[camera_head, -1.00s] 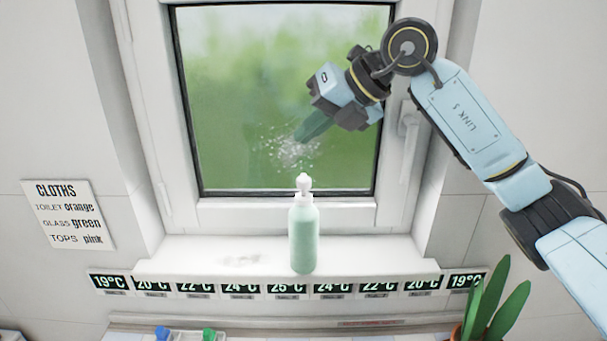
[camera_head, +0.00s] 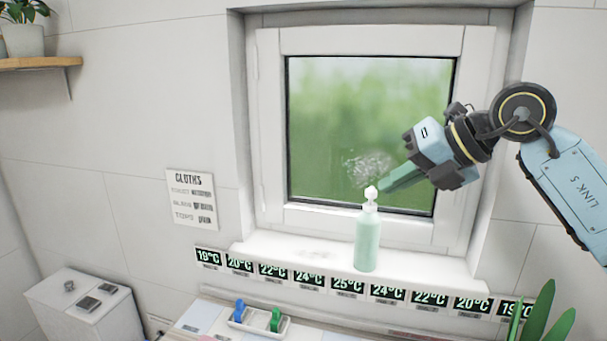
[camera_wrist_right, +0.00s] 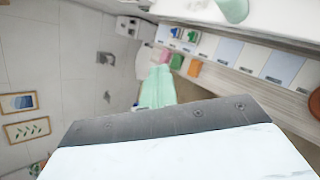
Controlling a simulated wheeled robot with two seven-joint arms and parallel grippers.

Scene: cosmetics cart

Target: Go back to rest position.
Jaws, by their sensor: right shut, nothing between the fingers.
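My right gripper (camera_head: 384,187) shows in the head view in front of the lower part of the window. Its green fingers are shut with nothing between them, and point left and slightly down. They also show in the wrist view (camera_wrist_right: 158,87). The fingertips appear just above and right of the pump of a pale green bottle (camera_head: 367,240), which stands upright on the sill; I cannot tell whether they touch. A white speckled patch (camera_head: 367,167) marks the window glass (camera_head: 335,120), left of the fingertips. My left gripper is out of view.
The white sill (camera_head: 430,262) has a faint smudge (camera_head: 315,252) left of the bottle. Below it runs a row of temperature labels (camera_head: 309,280). A tray (camera_head: 258,322) holds blue and green items. A plant (camera_head: 540,318) stands lower right, and a cloth sign (camera_head: 191,199) hangs left.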

